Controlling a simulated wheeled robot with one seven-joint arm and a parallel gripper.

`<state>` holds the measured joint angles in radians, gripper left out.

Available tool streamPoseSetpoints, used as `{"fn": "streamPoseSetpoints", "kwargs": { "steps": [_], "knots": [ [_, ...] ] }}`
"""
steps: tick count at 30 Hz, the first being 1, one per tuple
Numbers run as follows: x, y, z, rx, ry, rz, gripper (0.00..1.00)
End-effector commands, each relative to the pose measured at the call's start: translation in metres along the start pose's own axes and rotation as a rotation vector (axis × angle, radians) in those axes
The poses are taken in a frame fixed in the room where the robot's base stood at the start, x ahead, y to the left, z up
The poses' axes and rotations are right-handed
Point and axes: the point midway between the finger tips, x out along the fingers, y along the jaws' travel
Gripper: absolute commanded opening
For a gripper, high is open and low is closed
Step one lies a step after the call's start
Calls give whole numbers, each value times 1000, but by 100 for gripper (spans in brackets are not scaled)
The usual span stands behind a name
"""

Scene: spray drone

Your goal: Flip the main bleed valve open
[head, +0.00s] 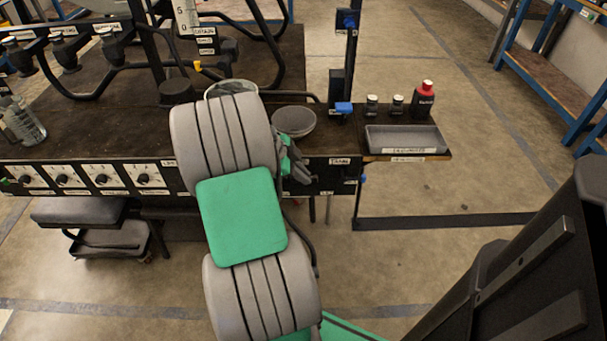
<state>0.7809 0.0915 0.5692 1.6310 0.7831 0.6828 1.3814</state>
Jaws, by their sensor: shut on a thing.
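My gripper (297,168) is at the front edge of the bench, left of a black labelled panel, and partly hidden behind my grey and green arm. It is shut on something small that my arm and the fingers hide. I cannot make out the main bleed valve for certain. Small blue handles show on the black post, one low (344,107) and one high (347,21). Another small blue part (362,178) sits at the right end of the front panel (335,172). My gripper is apart from these blue parts.
A grey bowl (294,121) stands on the bench just behind my gripper. A tray (405,139), two small jars and a red-capped bottle (424,99) are on the right shelf. Dials (102,180) line the front left. A stool (80,211) stands below.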

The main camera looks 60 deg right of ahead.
Motion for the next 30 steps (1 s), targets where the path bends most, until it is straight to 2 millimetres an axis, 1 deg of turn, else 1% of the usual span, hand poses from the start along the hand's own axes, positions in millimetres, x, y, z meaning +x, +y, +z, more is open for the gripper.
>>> {"fn": "streamPoseSetpoints", "kwargs": {
  "steps": [2, 3, 11, 17, 19, 22, 27, 30],
  "knots": [
    [0, 0, 0, 0, 0, 1, 0],
    [0, 0, 0, 0, 0, 1, 11],
    [0, 0, 0, 1, -1, 1, 32],
    [0, 0, 0, 1, -1, 0, 32],
    [-3, 0, 0, 1, -1, -1, 32],
    [-17, -1, -1, 1, -1, -2, 32],
    [-54, -1, -1, 0, -3, -3, 32],
    [-70, -1, -1, 0, -2, -2, 32]
  ]
}}
